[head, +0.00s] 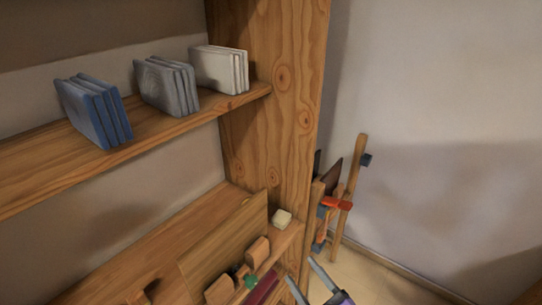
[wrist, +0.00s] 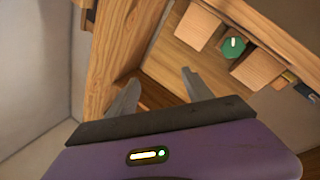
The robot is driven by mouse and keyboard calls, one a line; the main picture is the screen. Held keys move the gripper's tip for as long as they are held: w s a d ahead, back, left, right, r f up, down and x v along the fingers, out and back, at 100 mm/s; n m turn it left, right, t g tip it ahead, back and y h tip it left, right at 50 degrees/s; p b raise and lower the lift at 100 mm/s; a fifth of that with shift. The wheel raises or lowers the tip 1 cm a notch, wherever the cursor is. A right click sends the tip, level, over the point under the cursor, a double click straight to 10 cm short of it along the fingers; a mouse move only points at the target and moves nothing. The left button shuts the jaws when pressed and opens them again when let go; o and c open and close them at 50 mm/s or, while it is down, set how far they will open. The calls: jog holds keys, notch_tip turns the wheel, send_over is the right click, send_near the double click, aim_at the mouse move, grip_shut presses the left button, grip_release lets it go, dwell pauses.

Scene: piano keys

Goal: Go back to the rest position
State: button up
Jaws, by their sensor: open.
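My gripper (head: 300,270) is at the bottom edge of the head view, with its two grey fingers apart and part of its purple body showing. In the wrist view my gripper (wrist: 160,90) is open, with nothing between the fingers. It is in front of the lower shelf, beside the upright post. Wooden blocks (head: 258,250) stand on that shelf, and two show in the wrist view (wrist: 198,28). A green piece (wrist: 233,46) sits between them. The fingers look apart from the blocks. Whether the blocks are the piano keys, I cannot tell.
The wooden upright (head: 285,110) stands close to my gripper. The upper shelf (head: 180,128) holds blue books (head: 95,110), grey books (head: 167,85) and white books (head: 220,70). A wooden rack (head: 335,210) with an orange-handled item leans behind. Floor and wall at right are clear.

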jog(key=s+d+r+m+h+b, duration=0.1)
jog(key=s+d+m+h+b, duration=0.1)
jog(key=s, duration=1)
jog(key=s+d+r+m+g+h+b, duration=0.1)
jog(key=s+d+m+h, duration=0.4)
jog(key=s, duration=0.8)
jog(key=s+d+r+m+g+h+b, duration=0.1)
jog(key=s+d+r+m+h+b, duration=0.1)
jog(key=s+m, duration=0.5)
jog(key=shift+s+d+r+m+h+b, duration=0.15)
jog(key=shift+s+d+m+h+b, duration=0.25)
jog(key=shift+s+d+h+b, duration=1.65)
jog(key=shift+s+a+y+p, duration=0.7)
jog(key=shift+s+y+p, duration=0.15)
jog(key=shift+y+p, duration=0.25)
